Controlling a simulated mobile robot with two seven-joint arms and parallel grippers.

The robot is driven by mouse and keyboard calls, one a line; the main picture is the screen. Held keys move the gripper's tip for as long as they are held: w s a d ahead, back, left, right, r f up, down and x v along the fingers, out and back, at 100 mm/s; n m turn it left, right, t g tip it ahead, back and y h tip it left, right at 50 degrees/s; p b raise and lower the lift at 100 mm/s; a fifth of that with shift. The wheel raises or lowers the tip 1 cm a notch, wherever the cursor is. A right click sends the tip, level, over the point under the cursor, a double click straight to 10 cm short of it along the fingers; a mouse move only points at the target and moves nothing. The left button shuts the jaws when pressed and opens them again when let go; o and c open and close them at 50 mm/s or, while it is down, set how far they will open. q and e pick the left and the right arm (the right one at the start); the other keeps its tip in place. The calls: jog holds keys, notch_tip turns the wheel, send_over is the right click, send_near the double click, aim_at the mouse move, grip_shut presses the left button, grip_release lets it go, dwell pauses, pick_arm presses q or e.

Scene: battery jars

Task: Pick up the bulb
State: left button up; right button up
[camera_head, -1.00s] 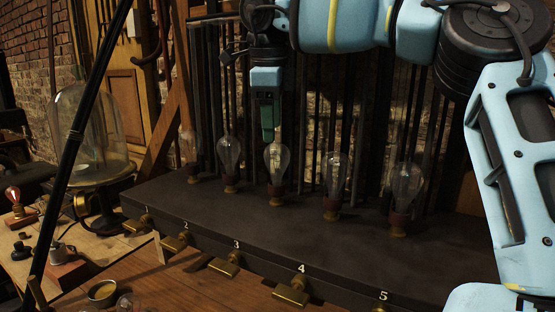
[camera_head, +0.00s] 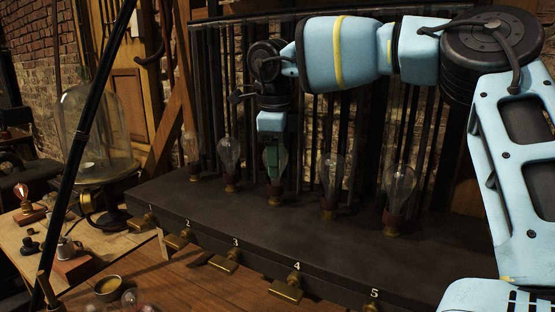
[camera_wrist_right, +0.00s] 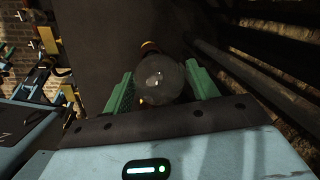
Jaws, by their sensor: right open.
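A row of several clear glass bulbs stands upright in sockets along a dark bench with numbered brass keys. My right gripper (camera_head: 273,166) has come down over the bulb (camera_head: 283,161) at the third place and partly hides it in the head view. In the right wrist view the same bulb (camera_wrist_right: 160,78) lies between the two green fingers of my right gripper (camera_wrist_right: 160,92). The fingers are open, one on each side of the glass; I cannot tell whether either touches it. My left gripper is not in view.
Neighbouring bulbs stand close by: the second (camera_head: 229,157) to the left, the fourth (camera_head: 332,178) and fifth (camera_head: 399,188) to the right. Dark vertical rods (camera_head: 208,90) rise behind the row. A glass dome (camera_head: 97,130) stands at the left. The bench front (camera_head: 330,245) is clear.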

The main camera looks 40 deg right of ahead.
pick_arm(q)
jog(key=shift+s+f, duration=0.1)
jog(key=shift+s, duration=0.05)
pick_arm(e)
jog(key=shift+f, duration=0.15)
jog(key=c, duration=0.9)
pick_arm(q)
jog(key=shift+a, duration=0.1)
pick_arm(e)
jog(key=shift+o, duration=0.2)
